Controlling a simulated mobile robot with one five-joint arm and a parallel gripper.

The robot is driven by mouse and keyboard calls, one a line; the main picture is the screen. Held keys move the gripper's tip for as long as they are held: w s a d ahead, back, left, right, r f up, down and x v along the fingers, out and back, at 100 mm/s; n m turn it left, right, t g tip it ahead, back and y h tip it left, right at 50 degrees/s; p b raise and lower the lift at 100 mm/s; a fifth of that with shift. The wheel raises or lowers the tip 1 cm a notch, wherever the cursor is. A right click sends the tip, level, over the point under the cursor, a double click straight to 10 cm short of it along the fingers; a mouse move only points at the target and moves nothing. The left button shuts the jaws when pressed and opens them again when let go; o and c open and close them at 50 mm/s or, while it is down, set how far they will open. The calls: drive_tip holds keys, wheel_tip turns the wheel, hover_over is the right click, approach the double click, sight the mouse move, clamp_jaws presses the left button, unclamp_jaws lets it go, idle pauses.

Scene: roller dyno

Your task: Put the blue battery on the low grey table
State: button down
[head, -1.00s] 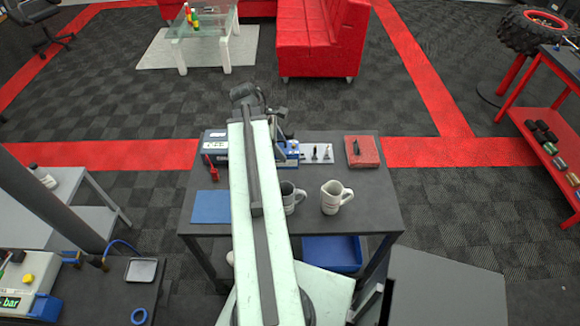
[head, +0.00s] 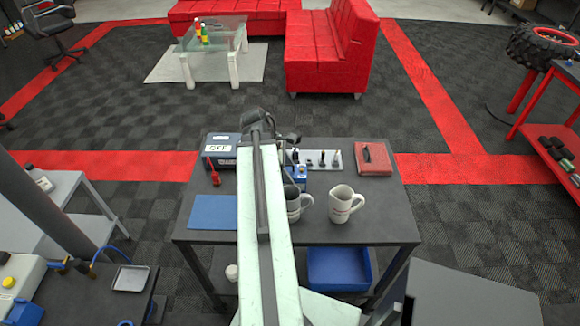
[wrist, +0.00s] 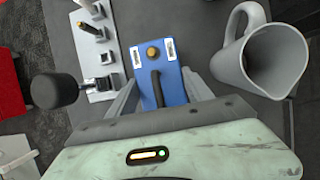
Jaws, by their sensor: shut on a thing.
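The blue battery (wrist: 163,66) has a brass-coloured round terminal, white labels and a black handle. My gripper (wrist: 158,84) is shut on it, with a grey finger on each side, in the wrist view. In the head view a small part of the battery (head: 299,181) shows beside my arm, which hides the rest and my fingers. It is over the dark table (head: 385,215); I cannot tell whether it touches the top. A light grey table (head: 62,190) stands at the left, partly behind a dark post. I cannot tell for sure that it is the low grey table.
A blue mat (head: 212,211) lies left of my arm. A grey box-like surface (head: 470,295) is at lower right.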

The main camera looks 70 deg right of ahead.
drive_tip(key=shift+s+r, duration=0.1)
drive_tip(key=shift+s, duration=0.05)
drive_tip(key=c, duration=0.5)
unclamp_jaws()
drive_tip(key=shift+o, duration=0.5)
drive_tip(key=shift+w+d+f, duration=0.1)
drive_tip(key=shift+w+f, duration=0.15)
drive_tip(key=shift+w, duration=0.05)
